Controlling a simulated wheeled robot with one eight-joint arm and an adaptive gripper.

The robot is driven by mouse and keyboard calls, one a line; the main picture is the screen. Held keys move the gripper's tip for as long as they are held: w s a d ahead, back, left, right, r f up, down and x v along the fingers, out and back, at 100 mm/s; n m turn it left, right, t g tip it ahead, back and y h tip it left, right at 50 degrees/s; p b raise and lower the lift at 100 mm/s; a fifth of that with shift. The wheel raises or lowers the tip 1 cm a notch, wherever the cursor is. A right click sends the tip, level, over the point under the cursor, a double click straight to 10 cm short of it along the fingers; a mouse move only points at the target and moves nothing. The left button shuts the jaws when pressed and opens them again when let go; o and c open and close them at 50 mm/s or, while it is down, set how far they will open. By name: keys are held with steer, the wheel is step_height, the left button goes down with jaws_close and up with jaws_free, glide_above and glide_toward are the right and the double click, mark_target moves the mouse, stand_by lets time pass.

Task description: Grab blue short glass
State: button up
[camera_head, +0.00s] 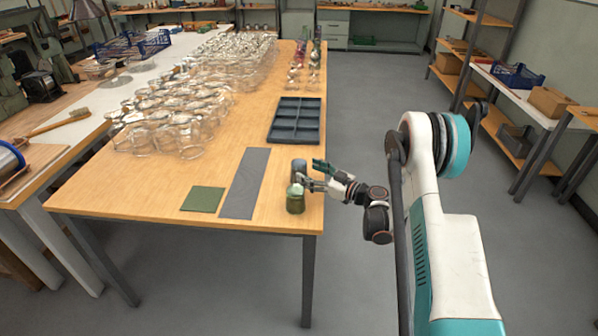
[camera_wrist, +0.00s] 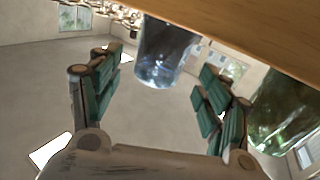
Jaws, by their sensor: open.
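The blue short glass (camera_head: 299,166) stands on the wooden table near its right front corner, partly behind my gripper. In the wrist view this clear bluish glass (camera_wrist: 163,50) appears between and just beyond the two green-padded fingers. My gripper (camera_head: 309,174) comes in from the right at table level and is open, with a finger on each side of the glass's line. In the wrist view my gripper (camera_wrist: 158,76) shows gaps on both sides of the glass, and I cannot see contact.
A green glass jar (camera_head: 295,201) stands close by, nearer the front edge; it also shows at the wrist view's right (camera_wrist: 285,112). A grey divided tray (camera_head: 296,120), grey mat (camera_head: 244,184) and green mat (camera_head: 203,199) lie nearby. Many clear glasses (camera_head: 165,120) crowd the left.

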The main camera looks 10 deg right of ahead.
mark_target(300, 169)
steer(key=b+x, duration=0.2)
steer(key=x, duration=0.2)
steer(key=shift+w+a+f, duration=0.1)
steer(key=shift+w+a, duration=0.25)
steer(key=shift+w, duration=0.1)
steer(key=shift+c, duration=0.5)
steer(key=c, duration=1.2)
